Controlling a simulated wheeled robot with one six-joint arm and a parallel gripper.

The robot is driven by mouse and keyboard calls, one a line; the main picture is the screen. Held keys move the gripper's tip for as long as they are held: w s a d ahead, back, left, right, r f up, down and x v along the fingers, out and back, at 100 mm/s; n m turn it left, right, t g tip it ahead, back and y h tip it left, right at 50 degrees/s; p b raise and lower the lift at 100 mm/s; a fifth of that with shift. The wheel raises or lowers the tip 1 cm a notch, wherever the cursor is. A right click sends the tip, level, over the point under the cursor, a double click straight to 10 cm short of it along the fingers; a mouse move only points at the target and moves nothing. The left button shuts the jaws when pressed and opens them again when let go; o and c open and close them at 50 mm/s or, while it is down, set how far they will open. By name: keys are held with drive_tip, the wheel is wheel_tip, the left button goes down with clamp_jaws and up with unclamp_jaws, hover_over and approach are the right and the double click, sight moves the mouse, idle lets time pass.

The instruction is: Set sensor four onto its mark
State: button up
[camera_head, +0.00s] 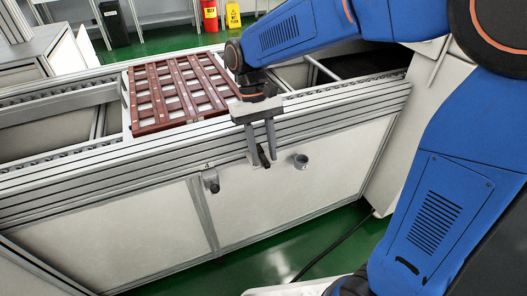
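My gripper (265,161) hangs fingers-down in front of the conveyor's near side. A small dark cylindrical piece (264,157) shows between its fingertips. I cannot tell whether the fingers clasp it or it sits on the panel behind. A grey and black sensor-like cylinder (210,180) is on the front panel, left of my gripper. A grey ring-shaped piece (300,161) is on the panel, just right of my gripper. No number can be read on any of them, and no mark for sensor four can be made out.
A brown slatted tray (150,128) lies on the conveyor (70,165), left of my gripper. Below the rails is a pale front panel (265,205). The green floor (265,268) is open in front, with a dark cable (325,252) on it.

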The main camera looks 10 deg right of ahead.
drive_tip(key=v, duration=1.7)
drive_tip(key=shift+w+r, duration=0.15)
drive_tip(key=s+d+f+m+t, duration=0.1)
drive_tip(key=s+d+f+t, duration=0.2)
drive_tip(key=s+d, duration=0.3)
drive_tip(key=s+d+f+m+t, duration=0.1)
drive_tip(key=s+d+f+t, duration=0.2)
drive_tip(key=s+d+f, duration=0.2)
drive_tip(key=s+d+f+m+t+y, duration=0.1)
drive_tip(key=s+d+f+t, duration=0.2)
drive_tip(key=s+d, duration=0.6)
drive_tip(key=d+f, duration=0.2)
drive_tip(key=d, duration=0.1)
drive_tip(key=shift+d, duration=0.35)
